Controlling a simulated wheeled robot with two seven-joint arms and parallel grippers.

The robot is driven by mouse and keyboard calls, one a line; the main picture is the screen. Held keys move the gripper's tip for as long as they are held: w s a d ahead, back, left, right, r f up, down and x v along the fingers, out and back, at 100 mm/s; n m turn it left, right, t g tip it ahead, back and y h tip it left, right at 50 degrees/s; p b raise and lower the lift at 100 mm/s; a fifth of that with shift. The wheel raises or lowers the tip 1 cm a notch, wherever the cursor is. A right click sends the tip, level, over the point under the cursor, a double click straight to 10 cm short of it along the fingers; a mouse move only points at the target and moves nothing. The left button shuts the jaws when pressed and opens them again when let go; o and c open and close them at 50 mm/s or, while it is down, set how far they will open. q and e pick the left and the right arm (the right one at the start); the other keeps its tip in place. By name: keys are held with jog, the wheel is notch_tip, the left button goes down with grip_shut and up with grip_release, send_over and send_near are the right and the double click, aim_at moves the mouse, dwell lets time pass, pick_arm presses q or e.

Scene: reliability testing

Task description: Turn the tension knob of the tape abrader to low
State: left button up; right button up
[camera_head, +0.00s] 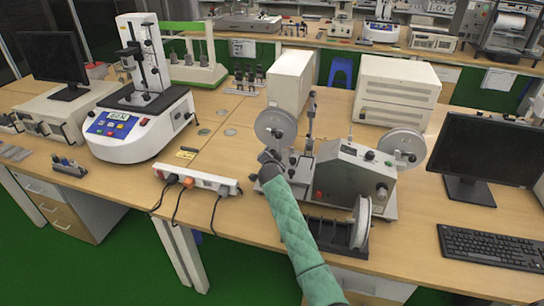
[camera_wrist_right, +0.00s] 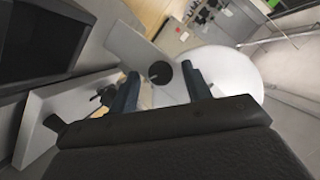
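The tape abrader (camera_head: 345,168) stands on the wooden bench right of centre in the head view. It is a grey box with a display, a dark knob (camera_head: 370,155), a red button (camera_head: 318,194) and reels. I cannot tell which knob sets the tension. My right gripper (camera_head: 268,160), on the green-sleeved arm, is at the machine's left side, just below the left reel (camera_head: 275,128). In the right wrist view its two dark fingers (camera_wrist_right: 160,72) are apart. A round black part (camera_wrist_right: 160,73) shows between their tips, beside a large pale disc (camera_wrist_right: 232,72); contact is unclear. My left gripper is not in view.
A power strip (camera_head: 205,178) with cables lies left of my right arm. A monitor (camera_head: 485,150) and keyboard (camera_head: 490,247) stand to the right. White boxes (camera_head: 395,92) stand behind the abrader. A blue-and-white tester (camera_head: 135,125) is at the left.

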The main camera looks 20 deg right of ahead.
jog(key=c, duration=1)
jog(key=shift+o, duration=0.2)
